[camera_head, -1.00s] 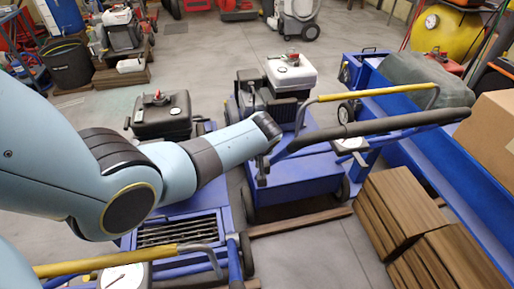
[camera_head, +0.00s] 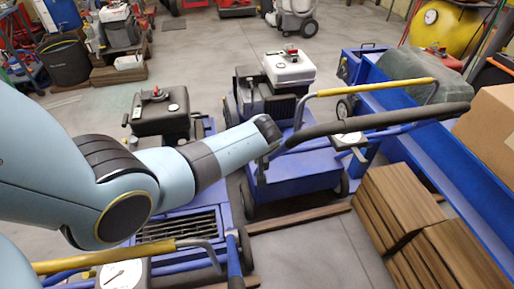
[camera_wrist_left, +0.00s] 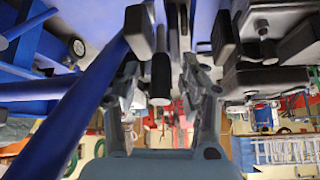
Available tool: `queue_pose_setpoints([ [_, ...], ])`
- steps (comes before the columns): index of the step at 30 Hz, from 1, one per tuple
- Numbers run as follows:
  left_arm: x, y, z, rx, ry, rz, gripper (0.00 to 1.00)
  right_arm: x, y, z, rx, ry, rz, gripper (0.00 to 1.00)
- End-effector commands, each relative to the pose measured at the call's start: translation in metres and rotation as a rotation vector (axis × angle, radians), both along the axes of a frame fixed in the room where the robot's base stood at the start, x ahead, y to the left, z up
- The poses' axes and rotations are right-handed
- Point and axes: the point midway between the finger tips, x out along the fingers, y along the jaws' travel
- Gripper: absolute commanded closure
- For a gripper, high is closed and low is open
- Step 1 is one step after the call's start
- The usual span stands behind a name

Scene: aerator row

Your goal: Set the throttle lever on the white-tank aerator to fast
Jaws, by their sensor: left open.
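The white-tank aerator (camera_head: 290,68) stands beyond my left arm, with a white tank, a dark engine and a blue body. A yellow bar and a black handlebar (camera_head: 390,120) reach right from it. A small white-faced plate (camera_head: 348,139) sits under the handlebar; its lever is too small to make out. My left wrist ends beside the handlebar's left end, and its fingers are mostly hidden there. In the left wrist view my left gripper (camera_wrist_left: 180,38) is open, and a dark cylindrical knob or rod (camera_wrist_left: 160,78) shows between the fingers. I cannot tell whether they touch. My right gripper is out of view.
A black-tank aerator (camera_head: 160,112) stands left, partly behind my arm, with another white-faced plate (camera_head: 124,274) near its yellow bar. Stacked brown boards (camera_head: 395,205), a blue bench (camera_head: 440,150) and a cardboard box (camera_head: 490,125) stand right. Open floor lies behind the machines.

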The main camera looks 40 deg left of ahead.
Motion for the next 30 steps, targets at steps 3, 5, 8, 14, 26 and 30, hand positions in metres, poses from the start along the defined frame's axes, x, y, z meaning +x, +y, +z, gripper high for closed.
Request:
queue_pose_setpoints([
  [3, 0.0, 0.0, 0.002, 0.001, -0.001, 0.0, 0.58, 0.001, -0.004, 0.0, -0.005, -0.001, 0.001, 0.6],
  [5, 0.001, 0.0, 0.006, 0.001, -0.002, 0.001, 0.58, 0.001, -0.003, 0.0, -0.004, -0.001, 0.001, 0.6],
  [8, 0.001, 0.001, 0.016, 0.002, -0.003, 0.001, 0.58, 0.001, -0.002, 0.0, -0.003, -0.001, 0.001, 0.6],
  [14, 0.0, 0.0, 0.053, 0.0, -0.004, 0.0, 0.58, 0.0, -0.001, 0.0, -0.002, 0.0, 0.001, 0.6],
  [26, 0.0, 0.0, 0.1, -0.001, 0.001, 0.0, 0.58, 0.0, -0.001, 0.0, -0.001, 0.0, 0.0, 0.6],
  [30, 0.0, 0.0, 0.1, 0.0, 0.001, -0.001, 0.58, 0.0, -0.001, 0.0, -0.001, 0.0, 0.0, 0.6],
])
